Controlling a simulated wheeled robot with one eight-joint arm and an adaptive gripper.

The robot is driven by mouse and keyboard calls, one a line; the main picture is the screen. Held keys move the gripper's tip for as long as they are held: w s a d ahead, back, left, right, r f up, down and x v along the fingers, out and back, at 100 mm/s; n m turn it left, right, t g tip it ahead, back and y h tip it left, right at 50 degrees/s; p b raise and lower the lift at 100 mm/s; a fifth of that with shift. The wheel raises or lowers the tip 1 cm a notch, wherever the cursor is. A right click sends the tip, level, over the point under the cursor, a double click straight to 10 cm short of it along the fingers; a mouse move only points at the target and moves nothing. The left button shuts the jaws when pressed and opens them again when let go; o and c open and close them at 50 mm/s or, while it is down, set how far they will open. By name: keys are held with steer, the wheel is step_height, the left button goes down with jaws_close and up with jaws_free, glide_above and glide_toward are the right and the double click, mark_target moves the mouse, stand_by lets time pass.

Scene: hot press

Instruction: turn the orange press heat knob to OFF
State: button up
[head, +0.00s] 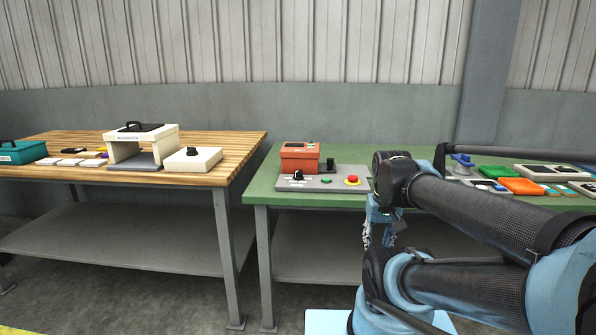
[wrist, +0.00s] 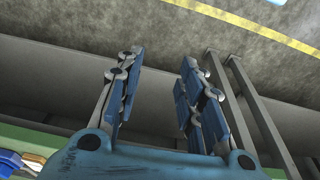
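The orange press (head: 299,158) stands on the green table with a grey control panel (head: 325,184) in front of it. A black knob (head: 297,175) sits at the panel's left end; its pointer setting is too small to read. The panel also carries a green button (head: 326,181) and a red button (head: 352,180). My gripper (head: 382,238) hangs at the table's front edge, right of and lower than the panel. In the wrist view my gripper (wrist: 162,56) is open and empty, its fingers apart over the shelf and floor. The knob is not in the wrist view.
A wooden table (head: 215,142) at left holds a cream press (head: 165,140) with its own knob box (head: 193,159) and a teal box (head: 22,153). My arm covers part of the green table (head: 262,187). An orange tray (head: 521,186) and other items lie at right.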

steer(key=w+a+r+m, duration=0.2)
steer(key=w+a+r, duration=0.1)
steer(key=w+r, duration=0.6)
step_height(320, 180, up, 13)
steer(key=m+t+h, duration=0.2)
steer(key=m, duration=0.2)
glide_above(299, 171)
steer(key=s+a, duration=0.4)
steer(key=s, duration=0.1)
steer(key=x, duration=1.1)
steer(key=s+x, duration=0.1)
steer(key=x, duration=0.4)
steer(key=shift+w+d+f, duration=0.1)
steer(key=shift+d+f, duration=0.2)
steer(key=shift+f, duration=0.1)
steer(key=c, duration=0.8)
